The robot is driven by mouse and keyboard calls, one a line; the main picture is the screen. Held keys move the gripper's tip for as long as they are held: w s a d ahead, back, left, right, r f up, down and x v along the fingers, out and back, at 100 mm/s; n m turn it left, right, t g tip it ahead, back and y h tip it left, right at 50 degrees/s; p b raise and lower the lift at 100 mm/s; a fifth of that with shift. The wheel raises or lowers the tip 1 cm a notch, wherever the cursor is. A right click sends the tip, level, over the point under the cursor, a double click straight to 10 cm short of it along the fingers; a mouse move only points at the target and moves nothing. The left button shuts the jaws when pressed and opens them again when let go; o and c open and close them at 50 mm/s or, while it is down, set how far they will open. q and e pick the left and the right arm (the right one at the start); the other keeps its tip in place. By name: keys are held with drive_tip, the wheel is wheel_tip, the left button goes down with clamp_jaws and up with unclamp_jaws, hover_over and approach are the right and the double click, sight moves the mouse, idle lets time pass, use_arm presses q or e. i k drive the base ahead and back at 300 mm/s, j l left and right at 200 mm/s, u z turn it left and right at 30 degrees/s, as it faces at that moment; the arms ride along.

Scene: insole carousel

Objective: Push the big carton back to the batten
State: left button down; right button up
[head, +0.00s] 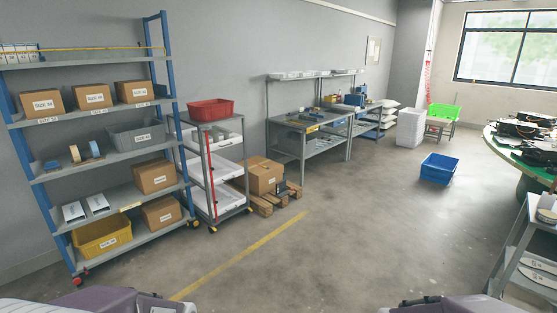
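I cannot make out a batten for certain; a thin yellowish strip (90,49) runs along the top shelf of the blue rack. Only purple and white parts of my arms show at the bottom edge; neither gripper's fingers are visible.
A blue-post rack (170,70) with labelled cartons and bins stands left. A wheeled trolley (213,165) with a red bin (209,110) stands between rack and pallet. Grey benches (305,124) follow along the wall. A blue crate (439,168) is on the floor. The central floor is clear.

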sight(262, 181)
drive_tip(key=i, duration=0.55)
drive_tip(key=i+z, duration=0.1)
drive_tip(key=i, duration=0.5)
drive_tip(key=i+j+z, duration=0.1)
drive_tip(key=i, duration=0.45)
drive_tip(key=i+j, duration=0.15)
drive_tip(key=i, duration=0.4)
drive_tip(key=i+j+z, duration=0.1)
drive_tip(key=i, duration=0.5)
drive_tip(key=i+j, duration=0.15)
drive_tip(key=i, duration=0.4)
drive_tip(key=i+l, duration=0.1)
drive_tip(key=i, duration=0.5)
drive_tip(key=i+l, duration=0.1)
drive_tip(key=i, duration=0.45)
drive_tip(key=i+l, duration=0.1)
drive_tip(key=i, duration=0.5)
drive_tip(key=i+j, duration=0.25)
drive_tip(key=i, duration=0.25)
drive_tip(key=i+j+z, duration=0.1)
drive_tip(key=i+j, duration=0.15)
drive_tip(key=i, duration=0.25)
drive_tip(key=i+j+z, duration=0.1)
drive_tip(key=i+j, duration=0.2)
drive_tip(key=i, duration=0.15)
